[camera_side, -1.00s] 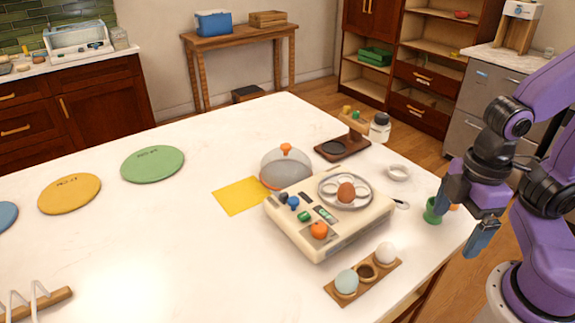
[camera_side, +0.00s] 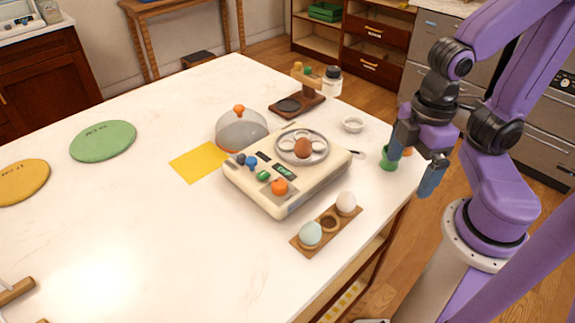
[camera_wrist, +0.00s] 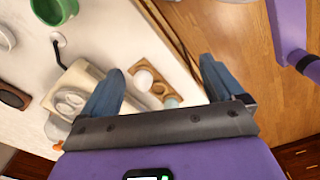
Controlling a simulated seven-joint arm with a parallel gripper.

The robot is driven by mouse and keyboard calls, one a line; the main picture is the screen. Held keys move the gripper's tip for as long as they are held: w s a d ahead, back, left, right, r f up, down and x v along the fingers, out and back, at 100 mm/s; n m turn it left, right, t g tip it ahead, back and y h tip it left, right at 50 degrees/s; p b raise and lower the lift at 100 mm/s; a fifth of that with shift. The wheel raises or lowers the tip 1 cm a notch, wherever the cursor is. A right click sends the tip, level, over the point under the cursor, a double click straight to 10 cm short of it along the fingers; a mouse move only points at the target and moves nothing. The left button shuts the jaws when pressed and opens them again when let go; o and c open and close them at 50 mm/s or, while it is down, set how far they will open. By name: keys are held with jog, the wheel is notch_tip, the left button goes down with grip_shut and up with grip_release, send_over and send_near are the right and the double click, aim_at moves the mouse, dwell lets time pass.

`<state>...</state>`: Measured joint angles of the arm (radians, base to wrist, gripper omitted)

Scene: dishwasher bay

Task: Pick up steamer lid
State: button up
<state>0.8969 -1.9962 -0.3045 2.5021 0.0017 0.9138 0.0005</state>
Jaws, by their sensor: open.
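The steamer lid (camera_side: 241,131) is a clear grey dome with an orange knob and an orange rim. In the side view it stands on the white counter behind the cream steamer (camera_side: 288,187), beside a yellow sheet (camera_side: 200,161). A brown egg (camera_side: 303,148) sits in the steamer's round top tray. My gripper (camera_side: 413,170) is open and empty near the counter's right edge, well to the right of the lid.
A wooden egg holder (camera_side: 328,221) with a blue and a white egg lies in front of the steamer. A green cup (camera_side: 389,158) stands near my gripper. A white ring (camera_side: 353,125) and a dark wooden stand (camera_side: 297,104) are behind.

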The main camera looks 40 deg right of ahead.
jog(key=c, duration=0.7)
jog(key=shift+o, duration=0.2)
